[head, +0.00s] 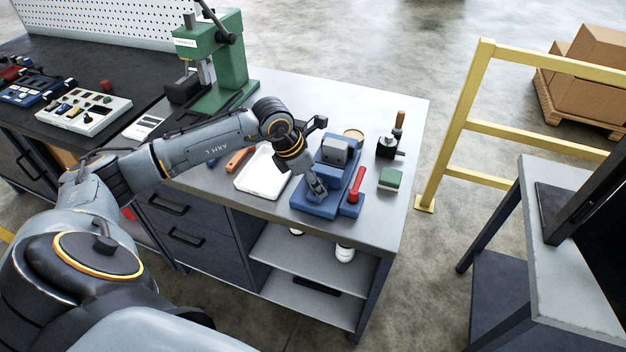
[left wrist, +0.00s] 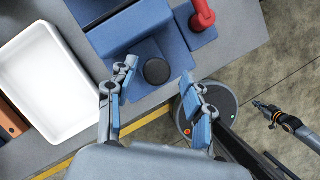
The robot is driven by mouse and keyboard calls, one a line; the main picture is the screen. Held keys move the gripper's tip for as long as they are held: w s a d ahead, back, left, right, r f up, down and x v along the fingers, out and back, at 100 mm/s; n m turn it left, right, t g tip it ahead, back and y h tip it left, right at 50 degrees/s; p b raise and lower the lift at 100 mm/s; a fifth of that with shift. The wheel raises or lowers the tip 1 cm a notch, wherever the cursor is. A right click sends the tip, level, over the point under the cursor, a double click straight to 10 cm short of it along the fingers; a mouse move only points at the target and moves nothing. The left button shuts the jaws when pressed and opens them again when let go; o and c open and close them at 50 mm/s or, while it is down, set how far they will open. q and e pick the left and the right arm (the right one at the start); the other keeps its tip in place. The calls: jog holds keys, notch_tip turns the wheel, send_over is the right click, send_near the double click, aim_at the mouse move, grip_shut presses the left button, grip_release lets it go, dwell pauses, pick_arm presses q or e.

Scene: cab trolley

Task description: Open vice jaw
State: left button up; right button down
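The blue vice (head: 315,207) stands near the front edge of the grey bench, with a grey jaw block (head: 337,150) at its back. A red lever (head: 356,184) rises from a blue plate at its right side; it also shows in the left wrist view (left wrist: 203,15). My left gripper (head: 318,188) is at the vice's front. In the left wrist view its fingers (left wrist: 158,72) are spread apart, one on each side of a round black knob (left wrist: 156,71); contact cannot be told. My right gripper (left wrist: 264,108) seems to show small at the right, its fingers unclear.
A white tray (head: 262,172) lies left of the vice. A green-topped block (head: 390,179) and a small black stand with a wooden handle (head: 391,145) are to its right. A green press (head: 215,65) stands behind. A yellow rail (head: 455,110) is beyond the bench.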

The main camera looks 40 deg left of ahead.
pick_arm(q)
jog(key=shift+a, duration=0.1)
jog(key=v, duration=1.2)
pick_arm(e)
jog(key=shift+s, duration=0.8)
